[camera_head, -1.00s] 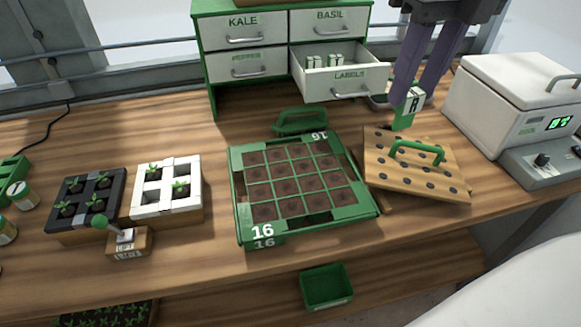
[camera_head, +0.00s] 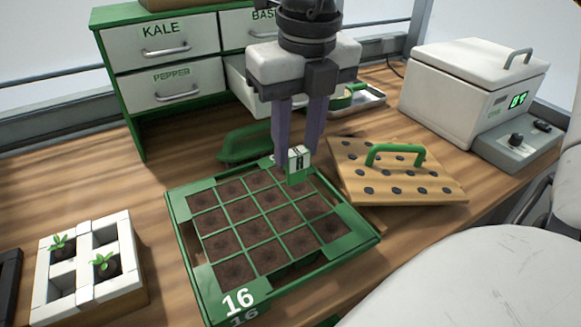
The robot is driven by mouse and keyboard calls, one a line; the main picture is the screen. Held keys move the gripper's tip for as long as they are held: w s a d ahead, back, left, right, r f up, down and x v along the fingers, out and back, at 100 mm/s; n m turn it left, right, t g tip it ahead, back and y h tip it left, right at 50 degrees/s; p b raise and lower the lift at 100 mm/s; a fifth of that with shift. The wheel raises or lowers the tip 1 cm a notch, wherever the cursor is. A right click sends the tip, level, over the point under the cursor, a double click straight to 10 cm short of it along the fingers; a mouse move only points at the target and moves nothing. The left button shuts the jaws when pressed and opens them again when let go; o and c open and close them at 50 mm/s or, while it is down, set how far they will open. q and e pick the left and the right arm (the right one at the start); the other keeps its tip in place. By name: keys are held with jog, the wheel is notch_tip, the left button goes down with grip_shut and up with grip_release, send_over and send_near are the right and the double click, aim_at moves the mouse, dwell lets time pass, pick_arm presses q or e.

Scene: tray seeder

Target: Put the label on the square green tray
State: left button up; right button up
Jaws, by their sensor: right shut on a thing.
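The square green tray (camera_head: 350,250) lies on the wooden bench, marked 16 at its near corner, with soil-filled cells. My right gripper (camera_head: 298,160) is shut on the label (camera_head: 299,162), a small white and green piece with a dark mark. The gripper points down over the far edge of the tray, and the label shows in front of the far row of cells. Whether the label touches the tray is hard to tell. My left gripper is not in view.
A wooden board with holes and a green handle (camera_head: 395,170) lies right of the tray. A seed drawer cabinet (camera_head: 160,88) stands behind, a white box with a display (camera_head: 460,90) at the back right, and a white seedling tray (camera_head: 88,270) at the left.

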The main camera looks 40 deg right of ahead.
aim_at(297, 152)
jog(key=shift+f, duration=2.05)
jog(key=shift+f, duration=0.15)
jog(key=o, duration=1)
jog(key=r, duration=0.4)
jog(key=s+r, duration=0.1)
jog(key=r, duration=0.7)
jog(key=shift+s+a+r+p, duration=0.15)
jog(key=shift+s+a+p, duration=0.05)
jog(key=shift+p, duration=0.15)
